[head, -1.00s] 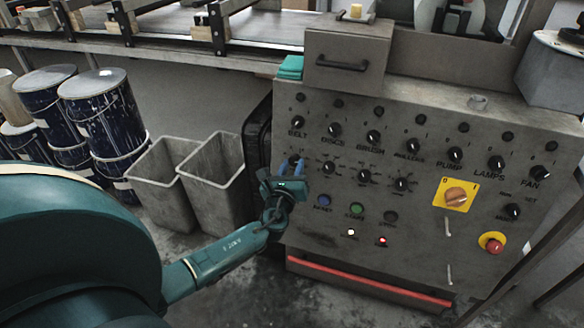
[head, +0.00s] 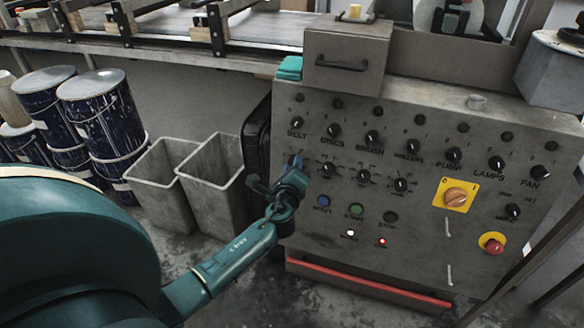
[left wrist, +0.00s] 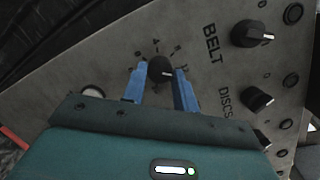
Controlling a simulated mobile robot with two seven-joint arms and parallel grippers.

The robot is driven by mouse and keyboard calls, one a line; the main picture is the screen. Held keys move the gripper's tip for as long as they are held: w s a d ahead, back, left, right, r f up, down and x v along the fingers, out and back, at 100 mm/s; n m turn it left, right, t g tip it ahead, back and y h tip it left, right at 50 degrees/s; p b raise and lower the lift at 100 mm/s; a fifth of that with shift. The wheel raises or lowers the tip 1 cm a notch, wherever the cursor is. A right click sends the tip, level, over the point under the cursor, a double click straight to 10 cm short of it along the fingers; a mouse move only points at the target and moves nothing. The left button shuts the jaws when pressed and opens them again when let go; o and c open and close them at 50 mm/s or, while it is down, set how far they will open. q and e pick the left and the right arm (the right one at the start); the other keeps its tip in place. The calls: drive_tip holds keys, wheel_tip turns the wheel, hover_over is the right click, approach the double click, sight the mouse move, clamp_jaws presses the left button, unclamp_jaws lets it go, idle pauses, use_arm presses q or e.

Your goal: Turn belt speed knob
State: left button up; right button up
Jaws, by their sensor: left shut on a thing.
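The belt speed knob (left wrist: 160,70) is a small black dial with a light pointer mark and a numbered scale. It sits on the grey control panel (head: 330,285), below the BELT switch (head: 297,122). My left gripper (left wrist: 159,88) has its blue fingers on either side of this knob and is shut on it. In the left wrist view the pointer mark faces right. In the head view the left gripper (head: 294,166) is at the panel's left side, tilted, and mostly hides the knob. My right gripper is not in view.
Other black knobs (head: 328,170) continue along the row to the right. Below are blue, green and dark buttons (head: 356,210). A yellow-backed orange switch (head: 456,196) and a red stop button (head: 493,244) are further right. Grey bins (head: 212,172) stand left of the panel.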

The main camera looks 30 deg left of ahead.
use_arm(q)
drive_tip(key=n+p, duration=0.2)
drive_tip(key=n, duration=0.3)
drive_tip(key=n+g+h+p, duration=0.1)
drive_tip(key=n+p, duration=0.1)
drive_tip(key=n, duration=0.2)
drive_tip(key=r+n+g+h+p, duration=0.1)
drive_tip(key=n+p, duration=0.1)
drive_tip(key=n, duration=0.3)
drive_tip(key=shift+a+n+p, duration=0.1)
drive_tip(key=shift+n+p, duration=0.2)
drive_tip(key=shift+p, duration=0.1)
drive_tip(key=n+h+p, duration=0.1)
drive_tip(key=n+p, duration=0.1)
drive_tip(key=n, duration=0.1)
drive_tip(key=shift+a, duration=0.1)
drive_tip(key=shift+n+p, duration=0.7)
drive_tip(key=shift+n, duration=0.1)
drive_tip(key=shift+a+f+n+h, duration=0.1)
drive_tip(key=shift+n+h, duration=0.3)
drive_tip(key=shift+h, duration=0.1)
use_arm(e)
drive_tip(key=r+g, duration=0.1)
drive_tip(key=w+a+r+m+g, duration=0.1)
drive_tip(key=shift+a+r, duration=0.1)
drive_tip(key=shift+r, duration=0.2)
use_arm(q)
drive_tip(key=shift+p, duration=0.3)
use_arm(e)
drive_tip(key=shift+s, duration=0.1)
